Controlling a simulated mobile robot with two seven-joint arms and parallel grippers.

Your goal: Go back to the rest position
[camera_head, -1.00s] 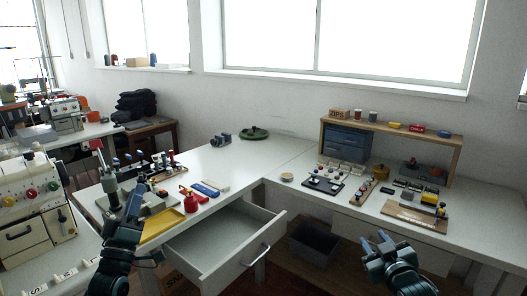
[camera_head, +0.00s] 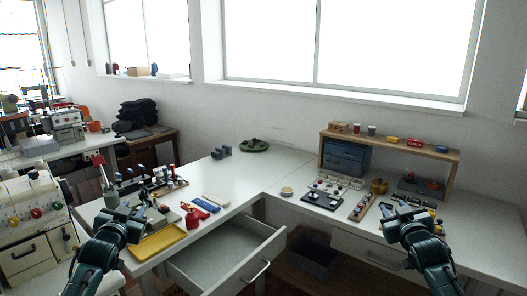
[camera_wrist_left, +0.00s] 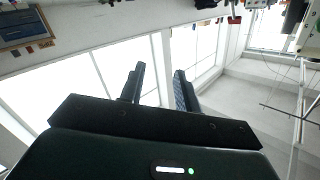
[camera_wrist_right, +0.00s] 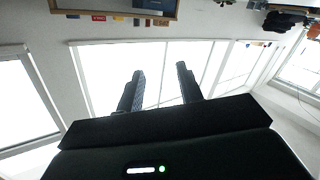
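My left gripper (camera_head: 120,213) is in front of the left table's near left corner, its dark arm rising from the bottom edge. Its two fingers also show in the left wrist view (camera_wrist_left: 160,88), apart with nothing between them. My right gripper (camera_head: 404,213) is raised in front of the right table, hiding part of the small items there. In the right wrist view (camera_wrist_right: 160,88) its fingers are apart and empty. Both wrist views look towards the bright windows.
An open drawer (camera_head: 267,262) juts out between the arms and looks empty. A yellow tray (camera_head: 160,243) and a red container (camera_head: 194,216) are near my left gripper. A wooden shelf (camera_head: 392,143) stands on the right table. A dark bin (camera_head: 313,256) is below.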

